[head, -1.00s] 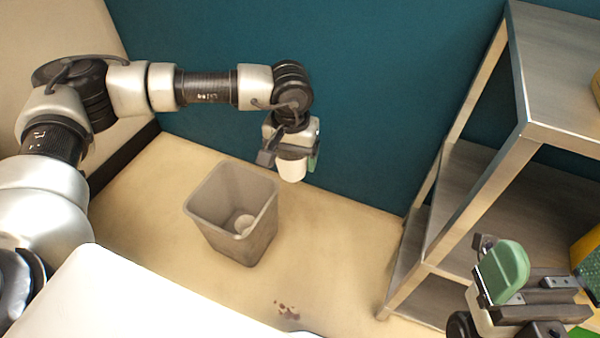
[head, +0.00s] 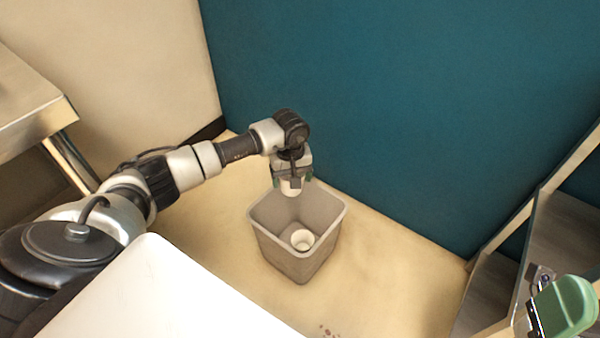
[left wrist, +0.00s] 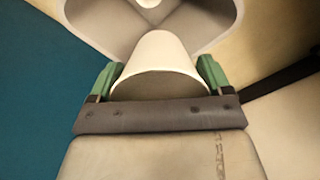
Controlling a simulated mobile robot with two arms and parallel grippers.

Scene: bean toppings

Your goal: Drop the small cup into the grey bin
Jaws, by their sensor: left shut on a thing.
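My left gripper (head: 291,181) is shut on a small white cup (head: 291,189), held over the far edge of the grey bin (head: 285,262). In the left wrist view the cup (left wrist: 160,62) sits between the green fingertips, with the bin (left wrist: 95,22) beyond it. Another white cup (head: 302,239) lies inside the bin at the bottom. My right gripper (head: 562,306) shows only in part at the lower right, with a green finger; its jaw opening is not clear.
A teal wall (head: 400,90) stands close behind the bin. A metal shelf (head: 545,225) is at the right and a metal table (head: 35,105) at the upper left.

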